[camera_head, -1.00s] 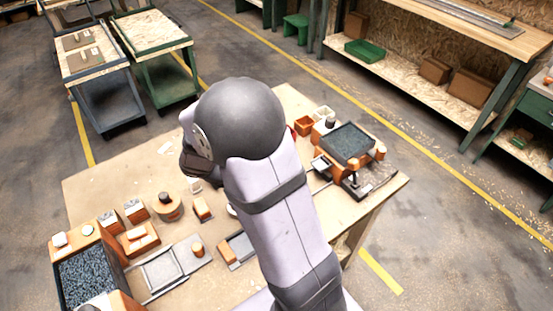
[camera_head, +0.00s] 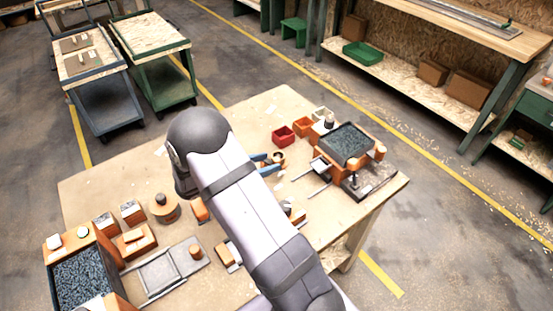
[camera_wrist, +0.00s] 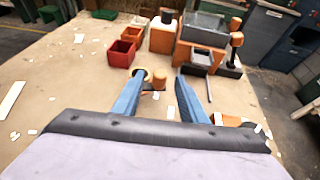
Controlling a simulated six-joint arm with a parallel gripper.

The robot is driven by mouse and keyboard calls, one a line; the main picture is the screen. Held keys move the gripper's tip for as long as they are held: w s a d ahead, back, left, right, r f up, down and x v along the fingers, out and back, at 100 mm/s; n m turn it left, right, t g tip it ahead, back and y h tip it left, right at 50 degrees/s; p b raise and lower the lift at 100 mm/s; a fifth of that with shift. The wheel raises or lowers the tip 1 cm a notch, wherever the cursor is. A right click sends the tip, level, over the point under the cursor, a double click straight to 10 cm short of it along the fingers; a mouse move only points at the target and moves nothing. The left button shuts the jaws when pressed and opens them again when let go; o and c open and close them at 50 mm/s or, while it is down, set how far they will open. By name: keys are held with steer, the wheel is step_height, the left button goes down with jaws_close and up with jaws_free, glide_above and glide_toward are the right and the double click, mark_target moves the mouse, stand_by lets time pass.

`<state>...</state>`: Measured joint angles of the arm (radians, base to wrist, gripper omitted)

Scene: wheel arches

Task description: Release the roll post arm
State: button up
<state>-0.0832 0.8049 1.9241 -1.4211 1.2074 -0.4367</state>
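My gripper (camera_wrist: 161,80) shows in the wrist view as two blue fingers, spread apart. A short orange post (camera_wrist: 159,78) stands between the fingertips, with a visible gap to the right finger. A round orange-rimmed piece with a dark centre (camera_wrist: 145,74) is close to the left fingertip; I cannot tell if they touch. I cannot tell which of these parts is the roll post arm. In the head view the blue fingers (camera_head: 263,160) point right toward the small orange and dark post piece (camera_head: 278,157) on the table.
Two red-orange bins (camera_wrist: 121,53) stand beyond the fingers at left. An orange fixture with a grey tray (camera_head: 348,143) stands at the table's right, with an orange-knobbed lever (camera_wrist: 236,40). Orange blocks and a gravel bin (camera_head: 84,280) fill the left front. Paper scraps lie about.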

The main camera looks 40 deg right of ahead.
mark_target(274, 160)
steer(key=shift+p+x, duration=0.5)
steer(key=shift+x, duration=2)
jaws_close()
steer(key=shift+a+f+m+g+b, duration=0.1)
steer(key=shift+a+m+g+b, duration=0.15)
steer(key=shift+m+g, duration=0.3)
steer(key=shift+a+m+g+b, duration=0.15)
steer(key=shift+m+g+b, duration=0.25)
steer(key=shift+g, duration=0.25)
steer(key=shift+s+a+m+g, duration=0.1)
steer(key=shift+a+m+g, duration=0.15)
steer(key=shift+m+g, duration=0.4)
